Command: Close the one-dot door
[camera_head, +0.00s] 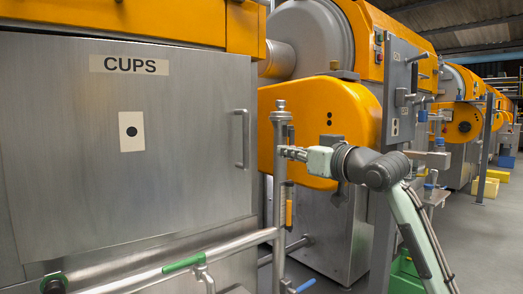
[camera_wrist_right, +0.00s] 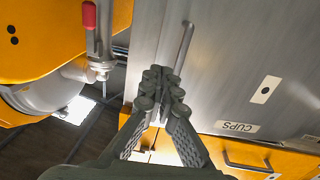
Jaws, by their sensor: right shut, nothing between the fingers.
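The one-dot door (camera_head: 70,150) is a large steel panel at the left of the head view, with a CUPS label and a white card (camera_head: 132,132) bearing one black dot. Its upright bar handle (camera_head: 241,138) is near the right edge. I cannot tell whether the door is fully flush. My right gripper (camera_head: 286,152) is shut and empty, to the right of the handle, by a steel post. In the right wrist view the closed fingers (camera_wrist_right: 166,82) overlap the handle (camera_wrist_right: 184,45); contact is unclear. The door (camera_wrist_right: 230,60) fills the upper right there. My left gripper is out of view.
The upright steel post (camera_head: 280,190) stands by the door's right edge. A pipe with a green lever (camera_head: 184,263) crosses below the door. An orange two-dot housing (camera_head: 310,125) is behind my right arm. A grey floor aisle (camera_head: 485,245) lies at right.

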